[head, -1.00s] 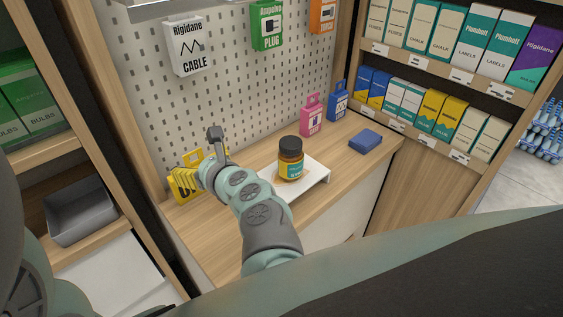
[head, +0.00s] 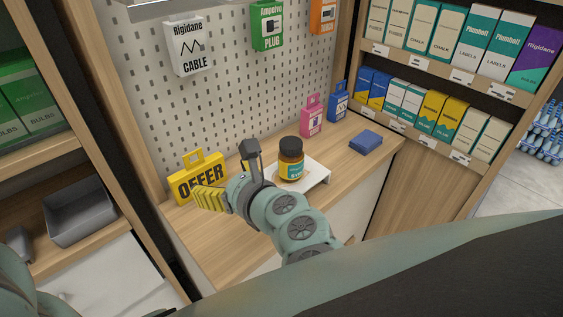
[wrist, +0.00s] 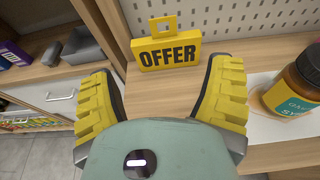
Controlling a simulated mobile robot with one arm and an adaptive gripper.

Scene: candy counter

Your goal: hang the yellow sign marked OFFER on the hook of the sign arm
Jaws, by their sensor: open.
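The yellow OFFER sign (head: 197,177) stands upright on the counter near the pegboard, at its left end. It has a loop handle with a square hole on top. It also shows in the wrist view (wrist: 166,54), beyond the fingertips and between their directions. My gripper (head: 211,198) is in front of the sign, with yellow ribbed fingers. In the wrist view my gripper (wrist: 162,85) is wide open, with nothing between its fingers, apart from the sign. I cannot make out the sign arm or its hook in these frames.
A jar (head: 291,160) stands on a white riser (head: 314,172) right of my gripper. A pink box (head: 311,120), an upright blue box (head: 338,105) and a flat blue box (head: 366,142) stand farther right. A grey bin (head: 80,212) is on the left shelf.

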